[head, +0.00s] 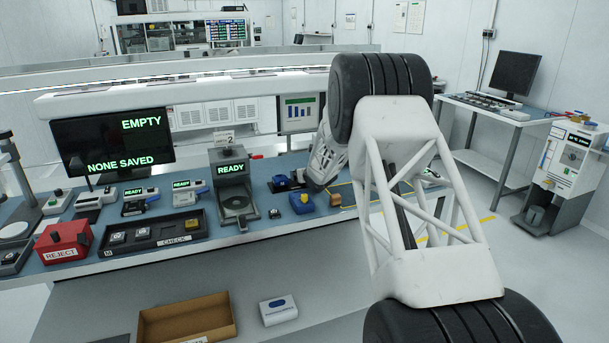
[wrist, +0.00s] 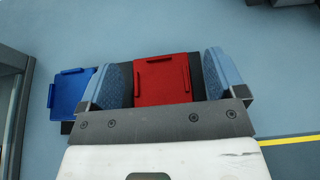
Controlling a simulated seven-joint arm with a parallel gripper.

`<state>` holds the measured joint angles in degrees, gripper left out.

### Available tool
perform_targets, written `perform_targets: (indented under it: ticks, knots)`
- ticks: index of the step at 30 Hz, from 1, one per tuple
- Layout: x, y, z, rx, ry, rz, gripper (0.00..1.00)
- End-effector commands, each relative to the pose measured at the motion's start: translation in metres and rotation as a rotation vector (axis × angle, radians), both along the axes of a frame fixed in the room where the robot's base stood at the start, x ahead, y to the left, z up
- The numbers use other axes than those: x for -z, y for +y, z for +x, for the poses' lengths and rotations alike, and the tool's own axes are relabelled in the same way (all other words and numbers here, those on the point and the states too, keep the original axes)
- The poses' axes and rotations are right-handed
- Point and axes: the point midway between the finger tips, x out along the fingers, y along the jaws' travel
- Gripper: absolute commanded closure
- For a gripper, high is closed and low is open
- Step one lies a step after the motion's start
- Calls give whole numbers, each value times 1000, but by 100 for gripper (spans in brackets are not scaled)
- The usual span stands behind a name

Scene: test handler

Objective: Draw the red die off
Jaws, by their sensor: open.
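The red die (wrist: 162,82), a flat red square with raised edge strips, shows in the wrist view between the two blue-grey fingers of my gripper (wrist: 163,72). The fingers are apart, one on its left and one on its right. A narrow dark gap shows on the right; I cannot tell whether either finger touches it. A dark surface shows around the die. In the head view my arm covers the bench there, and I cannot make out the die.
A blue square piece (wrist: 68,92) lies just left of the left finger. In the head view, a blue and yellow item (head: 302,203), a small orange-brown block (head: 335,200), a grey READY station (head: 232,190) and a red REJECT bin (head: 63,242) stand on the bench.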

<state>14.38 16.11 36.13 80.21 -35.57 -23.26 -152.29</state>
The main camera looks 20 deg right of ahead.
Motion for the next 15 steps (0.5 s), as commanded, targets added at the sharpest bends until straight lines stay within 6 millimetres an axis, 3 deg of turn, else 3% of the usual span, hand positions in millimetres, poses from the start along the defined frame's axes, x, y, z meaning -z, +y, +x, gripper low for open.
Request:
perform_targets:
  ticks: [5, 15]
  knots:
    - [0, 0, 0, 0, 0, 0, 12]
    - [0, 0, 0, 0, 0, 0, 64]
